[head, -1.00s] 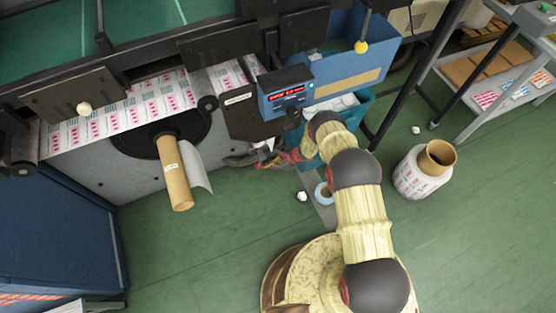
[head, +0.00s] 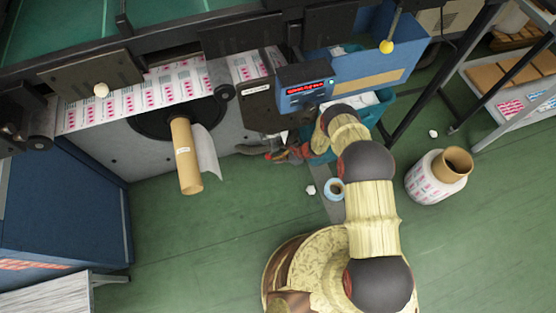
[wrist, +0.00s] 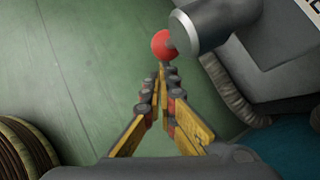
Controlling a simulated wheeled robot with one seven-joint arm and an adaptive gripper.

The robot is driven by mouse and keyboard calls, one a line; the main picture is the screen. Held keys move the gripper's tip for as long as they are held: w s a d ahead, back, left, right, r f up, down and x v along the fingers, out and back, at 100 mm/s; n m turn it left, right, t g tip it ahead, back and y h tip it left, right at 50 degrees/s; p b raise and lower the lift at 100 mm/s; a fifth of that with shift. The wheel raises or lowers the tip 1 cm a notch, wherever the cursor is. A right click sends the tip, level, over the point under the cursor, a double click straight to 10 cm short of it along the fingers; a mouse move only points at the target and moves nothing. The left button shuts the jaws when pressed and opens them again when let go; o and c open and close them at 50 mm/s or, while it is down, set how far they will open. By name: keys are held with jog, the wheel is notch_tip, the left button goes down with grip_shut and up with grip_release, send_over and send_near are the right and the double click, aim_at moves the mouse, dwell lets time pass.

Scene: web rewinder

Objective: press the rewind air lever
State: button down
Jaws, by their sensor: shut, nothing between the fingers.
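A round red knob (wrist: 163,45) shows in the wrist view, partly behind the end of a dark grey cylinder (wrist: 222,22). I take it for the rewind air lever's end, though no label on it can be read. My gripper (wrist: 162,72) is shut and empty, its fingertips just below the knob in the picture. Whether they touch it I cannot tell. In the head view my gripper (head: 278,154) is low beside the machine's front, below the control box (head: 305,90), with a small red spot (head: 268,156) at its tip.
A cardboard core (head: 186,158) sticks out of the machine on the left. A yellow-knobbed lever (head: 387,46) stands at upper right. A teal bin (head: 375,108) is beside my arm. A label roll (head: 430,180) stands on the green floor at right. A grey hose (wrist: 230,90) hangs near my gripper.

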jog(key=s+d+r+p, duration=0.1)
jog(key=d+r, duration=0.3)
jog(key=d, duration=0.8)
jog(key=shift+s+d, duration=0.15)
jog(key=shift+d, duration=0.05)
